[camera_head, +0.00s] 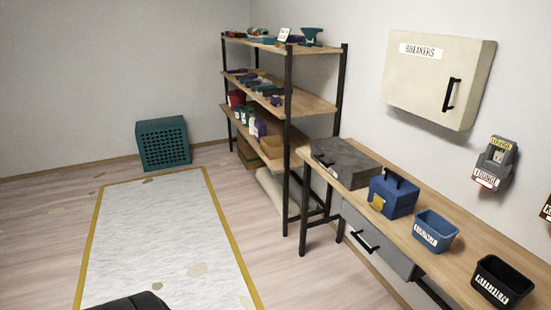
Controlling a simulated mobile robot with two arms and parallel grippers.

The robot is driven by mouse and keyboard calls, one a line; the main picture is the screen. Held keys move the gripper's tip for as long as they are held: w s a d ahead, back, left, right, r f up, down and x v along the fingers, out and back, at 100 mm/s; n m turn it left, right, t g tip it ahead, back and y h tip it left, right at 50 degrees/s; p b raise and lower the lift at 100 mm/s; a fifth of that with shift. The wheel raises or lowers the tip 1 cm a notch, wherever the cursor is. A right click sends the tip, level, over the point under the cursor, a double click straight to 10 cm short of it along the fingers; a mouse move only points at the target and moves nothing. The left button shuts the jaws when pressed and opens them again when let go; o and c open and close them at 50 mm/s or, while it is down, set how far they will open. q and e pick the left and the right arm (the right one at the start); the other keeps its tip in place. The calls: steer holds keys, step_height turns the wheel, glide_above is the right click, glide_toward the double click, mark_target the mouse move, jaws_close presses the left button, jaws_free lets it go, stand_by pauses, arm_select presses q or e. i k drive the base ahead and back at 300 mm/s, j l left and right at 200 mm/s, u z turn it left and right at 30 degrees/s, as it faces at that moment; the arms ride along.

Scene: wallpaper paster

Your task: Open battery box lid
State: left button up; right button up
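No box in view carries a readable battery label, so I cannot tell for sure which is the battery box. A grey box (345,161) with a flat top and a dark front catch sits at the far end of the wooden workbench (425,230); its lid looks shut. A blue box (401,198) with a black top handle and a yellow front patch stands next to it, and it also looks shut. Neither of my grippers is in view.
A blue bin (435,230) and a black bin (502,281) stand nearer on the bench. A breaker cabinet (437,83) hangs shut above. A loaded shelf rack (323,104) stands beyond. The papered floor area (165,235) is mostly clear. A teal crate (163,145) is by the wall.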

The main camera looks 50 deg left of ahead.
mark_target(355, 165)
steer(key=u, duration=1.25)
steer(key=i+l+z, duration=0.15)
steer(key=i, duration=0.4)
